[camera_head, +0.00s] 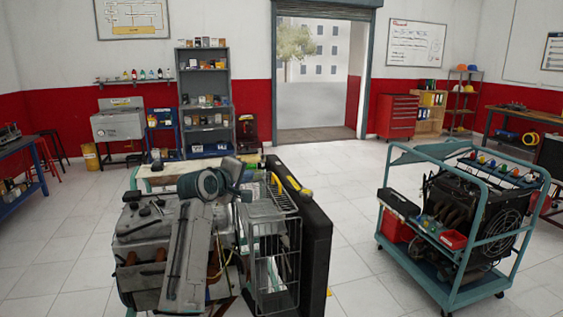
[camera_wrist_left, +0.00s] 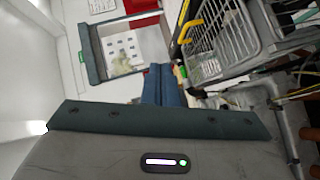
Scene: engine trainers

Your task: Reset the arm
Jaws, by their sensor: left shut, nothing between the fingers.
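My left gripper (camera_head: 243,172) is raised above the engine trainer in front of me, near the top of the wire basket. Its arm comes up from below, over the trainer. In the left wrist view, its two blue fingers (camera_wrist_left: 165,84) are together with nothing between them. They point toward the open doorway, apart from the basket. My right gripper does not show in either view.
The near engine trainer (camera_head: 143,247) carries a wire basket (camera_head: 275,265) with a yellow handle, also in the wrist view (camera_wrist_left: 222,45). A second engine trainer (camera_head: 465,225) in a teal frame stands right. Shelves (camera_head: 205,105) and a doorway are behind. Floor between the trainers is clear.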

